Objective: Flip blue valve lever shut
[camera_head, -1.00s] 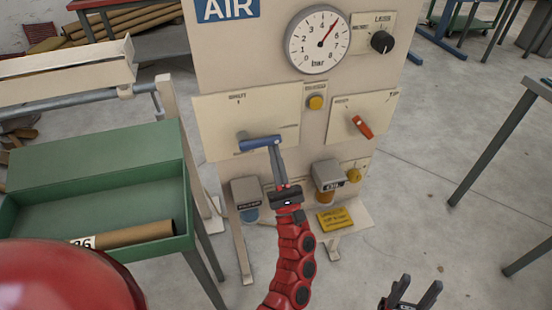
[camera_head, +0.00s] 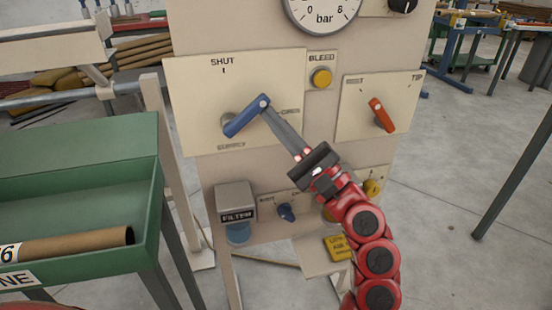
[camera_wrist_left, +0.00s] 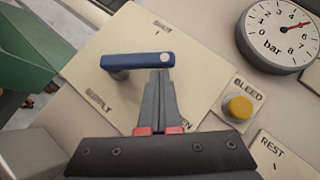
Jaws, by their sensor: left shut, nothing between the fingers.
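The blue valve lever (camera_head: 245,117) sits on a cream plate (camera_head: 275,75) marked SHUT at the top, OPEN at the right and SUPPLY below. It slants up and right from its pivot, between the OPEN and SHUT marks. It also shows in the left wrist view (camera_wrist_left: 135,61). My left gripper (camera_head: 266,108) is shut and empty. Its fingertips are at the lever's free end, from below and right, and appear to touch it; the wrist view shows the fingertips (camera_wrist_left: 160,74) just under that end. My right gripper is out of view.
A yellow BLEED button (camera_head: 321,77) and a red lever (camera_head: 381,114) are to the right. A gauge (camera_head: 321,8) is above. A green bin (camera_head: 85,175) with a cardboard tube stands left.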

